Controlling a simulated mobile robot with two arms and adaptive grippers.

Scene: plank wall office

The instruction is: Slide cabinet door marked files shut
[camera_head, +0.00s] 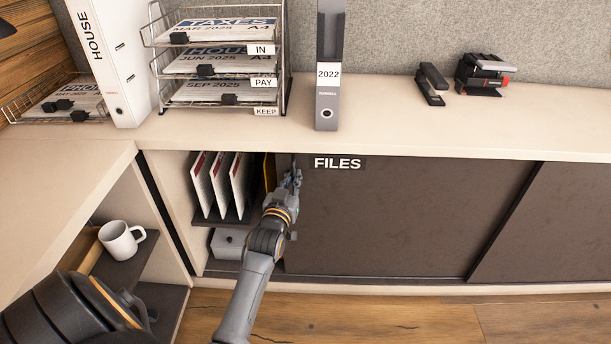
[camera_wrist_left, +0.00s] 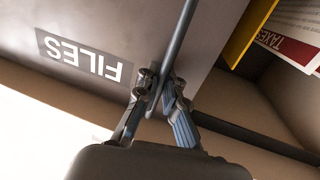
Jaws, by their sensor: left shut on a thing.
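The dark sliding cabinet door marked FILES (camera_head: 400,215) stands partly open, with a gap at its left side. My left gripper (camera_head: 293,180) is at the door's left edge, near the top. My right gripper is not in view.
The open compartment holds several upright white folders (camera_head: 222,185) and a grey box (camera_head: 228,243) below. A second dark door (camera_head: 550,225) is at the right. A white mug (camera_head: 121,240) sits in the left shelf. Binders and a paper tray rack (camera_head: 285,60) stand on the countertop (camera_head: 390,130).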

